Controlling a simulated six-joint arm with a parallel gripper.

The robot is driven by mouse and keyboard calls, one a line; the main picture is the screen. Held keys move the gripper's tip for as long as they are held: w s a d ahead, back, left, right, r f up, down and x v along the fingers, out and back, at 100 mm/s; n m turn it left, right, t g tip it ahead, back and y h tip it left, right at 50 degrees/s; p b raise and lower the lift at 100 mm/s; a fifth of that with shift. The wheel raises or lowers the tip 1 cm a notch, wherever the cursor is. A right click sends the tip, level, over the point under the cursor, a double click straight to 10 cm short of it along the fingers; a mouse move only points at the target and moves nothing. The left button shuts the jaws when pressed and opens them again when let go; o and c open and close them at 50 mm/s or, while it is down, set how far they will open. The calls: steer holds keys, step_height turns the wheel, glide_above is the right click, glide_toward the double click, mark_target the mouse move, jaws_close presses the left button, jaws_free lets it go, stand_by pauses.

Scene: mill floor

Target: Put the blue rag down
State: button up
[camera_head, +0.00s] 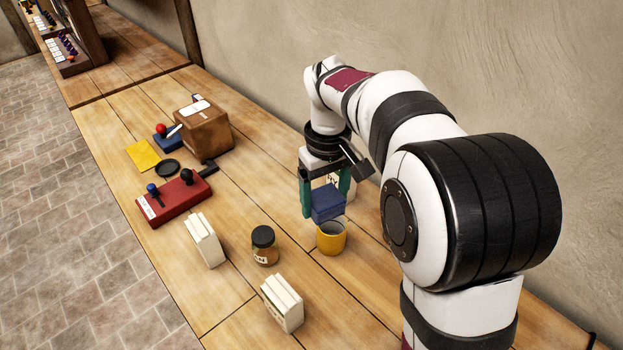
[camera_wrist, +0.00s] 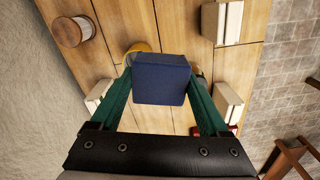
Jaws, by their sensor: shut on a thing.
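The blue rag (camera_head: 328,204) is a folded, block-like bundle. My gripper (camera_head: 326,197) points down over the wooden table, its two teal fingers shut on the rag from either side. The rag is held above the table, close to and behind a yellow mug (camera_head: 331,239) in the head view; whether they touch I cannot tell. In the wrist view the rag (camera_wrist: 161,80) fills the space between the fingertips and partly hides the yellow mug (camera_wrist: 139,48).
A jar (camera_head: 264,246) and two white blocks (camera_head: 203,241) (camera_head: 283,304) stand nearby. A red control box (camera_head: 174,199), brown box (camera_head: 205,133), yellow cloth (camera_head: 143,155) and black disc (camera_head: 167,168) lie farther left. A pale object is partly hidden behind my gripper. Bare table lies between them.

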mark_target(299, 261)
steer(key=w+a+f+n, duration=0.1)
steer(key=a+f+n, duration=0.2)
steer(key=a+f, duration=0.25)
steer(key=f, duration=1.6)
steer(key=shift+w+f, duration=0.15)
steer(key=shift+w, duration=0.1)
steer(key=o, duration=1.4)
steer(key=shift+f, duration=0.1)
steer(key=shift+c, duration=0.2)
